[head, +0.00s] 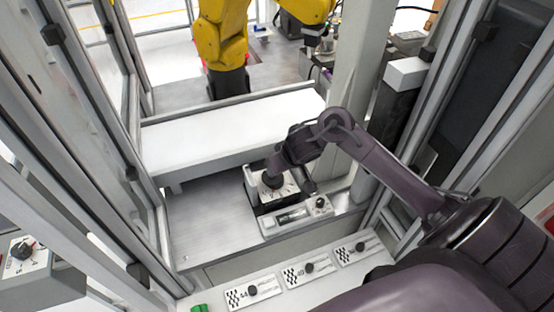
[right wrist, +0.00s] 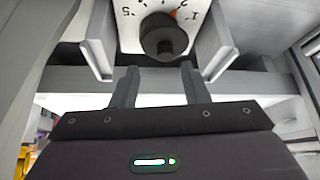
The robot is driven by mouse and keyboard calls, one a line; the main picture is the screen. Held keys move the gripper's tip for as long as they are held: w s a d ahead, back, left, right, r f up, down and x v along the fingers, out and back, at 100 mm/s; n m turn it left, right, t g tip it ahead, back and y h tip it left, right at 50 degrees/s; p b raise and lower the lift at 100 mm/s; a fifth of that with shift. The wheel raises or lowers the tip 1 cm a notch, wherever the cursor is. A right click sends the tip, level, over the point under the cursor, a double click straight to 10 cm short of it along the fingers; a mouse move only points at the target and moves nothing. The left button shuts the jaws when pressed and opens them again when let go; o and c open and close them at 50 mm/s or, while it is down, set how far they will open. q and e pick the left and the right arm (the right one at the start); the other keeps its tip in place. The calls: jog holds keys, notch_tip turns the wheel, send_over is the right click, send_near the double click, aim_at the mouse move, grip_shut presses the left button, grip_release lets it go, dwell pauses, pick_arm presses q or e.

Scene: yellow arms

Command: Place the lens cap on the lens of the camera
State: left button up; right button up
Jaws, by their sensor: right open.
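No camera lens or lens cap can be made out in either view. My right gripper (right wrist: 159,70) is open and empty, its two fingers apart. Just beyond its fingertips in the right wrist view is a black round knob (right wrist: 163,38) on a white numbered dial plate (right wrist: 192,14) with a red mark. The knob lies roughly in line with the gap and appears apart from the fingers. In the head view my dark right arm comes in from the right and ends at the white dial box (head: 252,190), partly covering it. My left gripper is not in view.
A small panel (head: 268,224) lies in front of the dial box. Several knobbed plates (head: 298,275) line the front ledge. A white slab (head: 230,125) stands behind, with a yellow arm (head: 222,45) beyond. Metal posts flank both sides. The grey surface (head: 205,225) left of the box is clear.

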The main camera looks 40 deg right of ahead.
jog(key=p+v, duration=0.5)
jog(key=v, duration=0.2)
jog(key=shift+s+r+p, duration=0.15)
jog(key=shift+r+p, duration=0.15)
jog(key=shift+p, duration=0.1)
